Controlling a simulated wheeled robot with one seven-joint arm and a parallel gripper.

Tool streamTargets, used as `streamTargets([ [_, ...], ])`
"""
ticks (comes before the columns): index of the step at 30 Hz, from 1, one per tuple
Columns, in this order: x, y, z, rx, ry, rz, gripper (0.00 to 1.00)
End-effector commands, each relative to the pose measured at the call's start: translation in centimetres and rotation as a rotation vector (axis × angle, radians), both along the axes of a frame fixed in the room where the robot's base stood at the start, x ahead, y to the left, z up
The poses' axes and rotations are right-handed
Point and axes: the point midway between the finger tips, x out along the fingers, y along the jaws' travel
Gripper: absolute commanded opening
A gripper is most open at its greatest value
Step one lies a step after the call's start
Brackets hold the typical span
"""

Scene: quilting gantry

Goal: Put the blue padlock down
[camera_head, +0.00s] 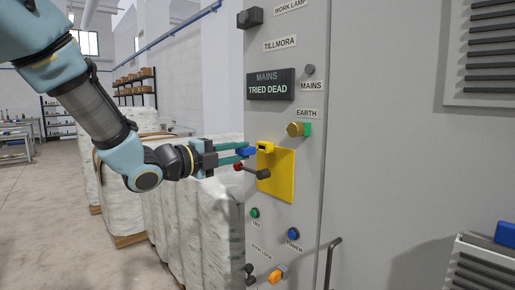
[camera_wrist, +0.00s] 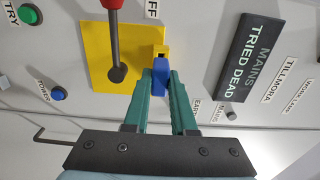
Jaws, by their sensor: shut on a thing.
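The blue padlock (camera_head: 246,152) is between the green fingertips of my gripper (camera_head: 240,155), which is shut on it. In the wrist view the padlock (camera_wrist: 161,82) sits between the fingertips (camera_wrist: 162,88), right at a small yellow hasp (camera_wrist: 160,48) on the yellow plate (camera_wrist: 110,60). In the head view the hasp (camera_head: 265,147) is just right of the padlock, at the top of the plate (camera_head: 283,178). The padlock's shackle is hidden, so I cannot tell whether it passes through the hasp.
A red-knobbed lever (camera_head: 250,170) crosses the plate just below my gripper. The grey cabinet (camera_head: 375,130) carries a TRIED DEAD display (camera_head: 270,85), an earth knob (camera_head: 296,129) and buttons. White wrapped stacks (camera_head: 185,220) stand behind. A blue item (camera_head: 505,234) lies on a vented box at right.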

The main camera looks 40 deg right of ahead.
Motion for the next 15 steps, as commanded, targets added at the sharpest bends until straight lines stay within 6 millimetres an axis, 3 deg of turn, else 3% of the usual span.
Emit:
streamTargets([
  [15,0.06,0.7,0.05,-0.001,0.0,0.001,0.0],
])
